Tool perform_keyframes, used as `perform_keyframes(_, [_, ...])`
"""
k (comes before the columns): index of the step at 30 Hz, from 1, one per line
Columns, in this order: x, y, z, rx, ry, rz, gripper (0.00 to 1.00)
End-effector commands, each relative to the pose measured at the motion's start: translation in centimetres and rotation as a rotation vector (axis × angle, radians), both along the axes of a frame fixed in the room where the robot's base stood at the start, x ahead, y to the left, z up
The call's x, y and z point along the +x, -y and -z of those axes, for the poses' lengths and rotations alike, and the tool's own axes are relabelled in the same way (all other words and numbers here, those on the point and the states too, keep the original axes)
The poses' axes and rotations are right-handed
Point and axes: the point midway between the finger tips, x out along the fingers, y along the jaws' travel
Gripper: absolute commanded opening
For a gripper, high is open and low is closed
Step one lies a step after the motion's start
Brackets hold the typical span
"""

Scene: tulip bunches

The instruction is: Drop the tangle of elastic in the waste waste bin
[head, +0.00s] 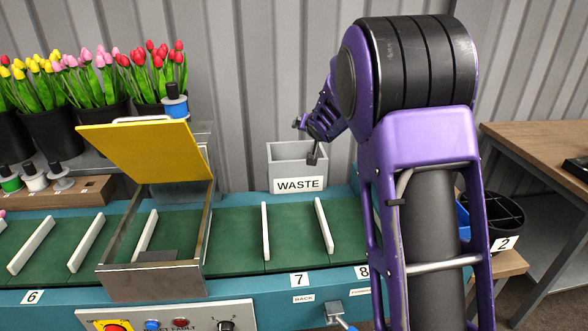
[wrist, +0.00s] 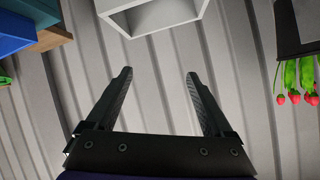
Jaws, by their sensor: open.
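The waste bin (head: 297,168) is a light grey open box labelled WASTE, standing behind the green conveyor in the head view. Part of its wall and opening also shows at the top of the wrist view (wrist: 150,15). My gripper (head: 304,141) is just above the bin's rim in the head view, with one finger in front of the bin's opening. In the wrist view its two fingers (wrist: 159,72) are spread, with nothing between them. I do not see the tangle of elastic in either view. Most of the bin's inside is hidden.
The green conveyor (head: 235,240) carries white dividers. A raised yellow flap (head: 145,150) on a metal frame stands over it. Potted tulips (head: 95,80) and spools (head: 35,177) are at the left. A wooden table (head: 545,135) and a black bucket (head: 493,220) are at the right.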

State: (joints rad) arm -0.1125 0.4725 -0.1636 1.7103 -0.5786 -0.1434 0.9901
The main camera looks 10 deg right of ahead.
Motion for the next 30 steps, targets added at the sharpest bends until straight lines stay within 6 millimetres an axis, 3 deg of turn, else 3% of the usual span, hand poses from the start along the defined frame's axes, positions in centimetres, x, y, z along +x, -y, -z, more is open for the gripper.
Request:
perform_keyframes(9, [-4.7,0.1,-2.6,0.001,0.001,0.001,0.86])
perform_keyframes(23, [-5.7,0.1,-3.2,0.0,0.003,0.001,0.86])
perform_keyframes(26, [-5.2,0.4,-5.2,-0.001,0.035,0.013,0.86])
perform_keyframes(29, [-4.2,1.4,-10.1,0.002,0.114,0.044,0.86])
perform_keyframes(30, [-3.9,1.9,-12.7,0.006,0.157,0.061,0.86])
